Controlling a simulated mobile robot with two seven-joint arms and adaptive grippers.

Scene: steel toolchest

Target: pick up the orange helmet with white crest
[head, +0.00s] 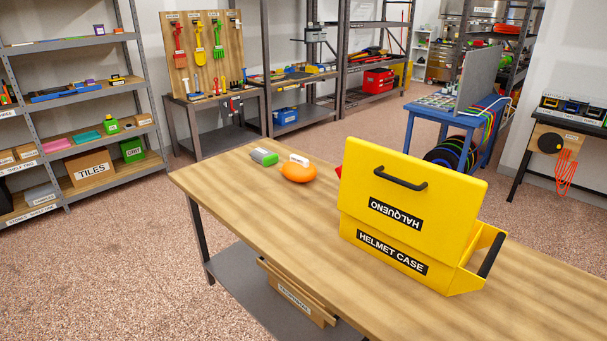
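A smooth rounded orange object (298,173) lies on the wooden workbench (225,185), left of the yellow case. It looks like the orange helmet, though it is small in view. A small white piece (299,160) shows at its back edge; I cannot tell whether it is the crest or a separate item. A yellow box labelled "HELMET CASE" (405,220) stands on the bench with its lid raised; its inside is hidden from here. Neither of my grippers is in view.
A grey and green item (264,157) lies just left of the orange object. A bit of something red (338,172) shows behind the case's left edge. The bench's left end is clear. A crate (297,293) sits on the shelf below. A blue table (440,115) stands behind.

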